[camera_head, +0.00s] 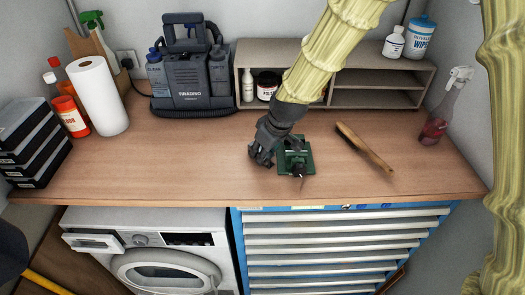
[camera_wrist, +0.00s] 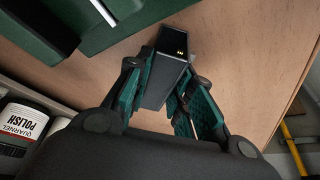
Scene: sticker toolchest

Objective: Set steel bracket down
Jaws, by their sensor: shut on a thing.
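My gripper (camera_wrist: 165,95) is shut on a dark grey, angular piece, which I take for the steel bracket (camera_wrist: 172,47). Its green-padded fingers stand on either side of it in the wrist view. The far end of the piece sticks out beyond the fingertips over the wooden worktop (camera_wrist: 235,55). I cannot tell whether it touches the worktop. In the head view my gripper (camera_head: 263,148) is low over the worktop (camera_head: 200,170), just left of a green vise-like tool (camera_head: 306,158). The bracket cannot be made out in the head view.
The green tool also shows close by in the wrist view (camera_wrist: 28,30). A wooden-handled brush (camera_head: 365,148) lies to the right. A grey shelf unit (camera_head: 400,75) and a dark machine (camera_head: 190,75) stand behind.

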